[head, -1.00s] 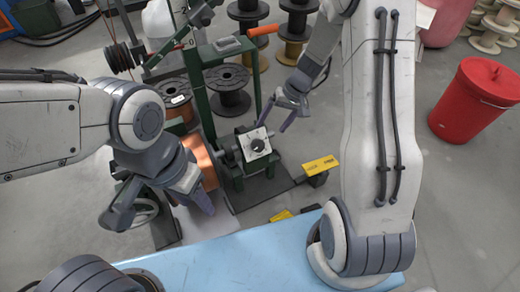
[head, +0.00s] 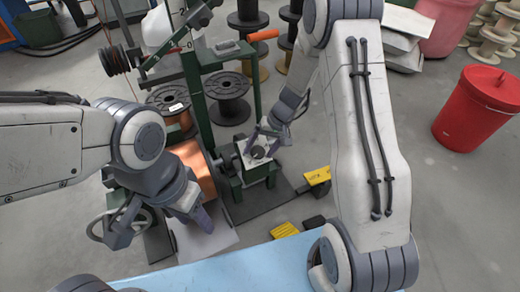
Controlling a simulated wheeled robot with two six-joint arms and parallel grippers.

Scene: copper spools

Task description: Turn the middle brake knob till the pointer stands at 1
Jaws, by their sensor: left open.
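A small white dial plate (head: 247,160) with a dark round knob (head: 258,153) sits on top of a green brake stand (head: 252,177) at the picture's middle. It is the only such knob I can make out; its pointer and numbers are too small to read. My right gripper (head: 264,147) reaches down over the plate, its fingers at the knob and partly covering it. Whether they are closed on it I cannot tell.
A dark spool (head: 228,88) stands behind the stand, beside a green post with an orange-handled lever (head: 262,35). A yellow pedal (head: 317,175) lies to the right. A red bin (head: 475,108) stands far right. Grey floor between is clear.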

